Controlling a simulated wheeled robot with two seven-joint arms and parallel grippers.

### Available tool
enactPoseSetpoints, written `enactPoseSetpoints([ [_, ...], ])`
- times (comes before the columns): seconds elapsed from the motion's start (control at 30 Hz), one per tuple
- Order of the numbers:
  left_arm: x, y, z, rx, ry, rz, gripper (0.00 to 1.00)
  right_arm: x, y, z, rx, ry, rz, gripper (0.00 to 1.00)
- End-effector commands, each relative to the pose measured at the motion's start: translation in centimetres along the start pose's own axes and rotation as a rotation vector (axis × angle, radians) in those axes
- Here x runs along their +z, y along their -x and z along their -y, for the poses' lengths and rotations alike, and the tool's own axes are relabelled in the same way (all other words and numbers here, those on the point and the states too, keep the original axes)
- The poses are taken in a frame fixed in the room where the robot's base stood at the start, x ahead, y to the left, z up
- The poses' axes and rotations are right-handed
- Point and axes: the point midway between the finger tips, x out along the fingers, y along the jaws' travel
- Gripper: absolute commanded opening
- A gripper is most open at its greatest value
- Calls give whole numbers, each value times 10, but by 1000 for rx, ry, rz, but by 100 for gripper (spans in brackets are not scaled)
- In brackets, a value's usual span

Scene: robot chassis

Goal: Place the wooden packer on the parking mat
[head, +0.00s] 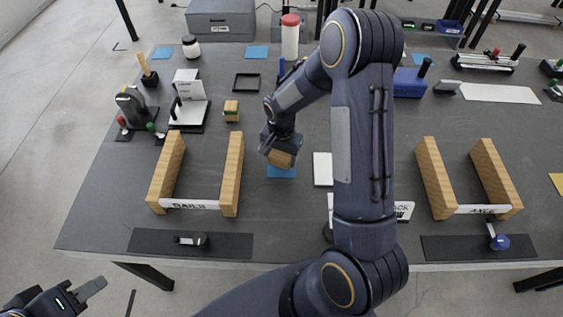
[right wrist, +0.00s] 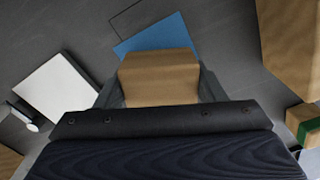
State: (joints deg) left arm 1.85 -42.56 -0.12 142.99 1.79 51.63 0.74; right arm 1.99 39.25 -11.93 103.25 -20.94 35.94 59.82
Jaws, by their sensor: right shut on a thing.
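The wooden packer (head: 281,159) is a small tan block. My right gripper (head: 275,150) is shut on it and holds it over the near part of the table. In the right wrist view the packer (right wrist: 158,78) sits between the fingers. A blue mat (head: 282,173), which looks like the parking mat, lies below and partly behind the packer. It also shows beyond the packer in the right wrist view (right wrist: 160,36). I cannot tell whether the packer touches it. My left gripper (head: 88,290) is off the table at the lower left, and its jaw opening is unclear.
Wooden rails (head: 166,172) stand left of the mat, with more rails (head: 434,178) at the right. A white plate (head: 322,169) lies just right of the mat. A small wooden block with a green band (head: 231,111) is behind left. Other blue mats (head: 256,52) lie farther back.

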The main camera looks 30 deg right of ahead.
Motion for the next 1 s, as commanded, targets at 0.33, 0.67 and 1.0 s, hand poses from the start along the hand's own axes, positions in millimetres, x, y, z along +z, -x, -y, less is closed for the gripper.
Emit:
enactPoseSetpoints([
  [0.33, 6, -11, 5, 0, 0, 1, 36, 1, -21, 0, 1, 2, 1, 39],
  [0.67, 7, -14, 6, 0, 0, 1, 36, 1, -24, -1, 1, 1, 1, 84],
  [1.0, 6, -12, 6, 0, 0, 1, 36, 1, -22, -1, 1, 1, 1, 85],
])
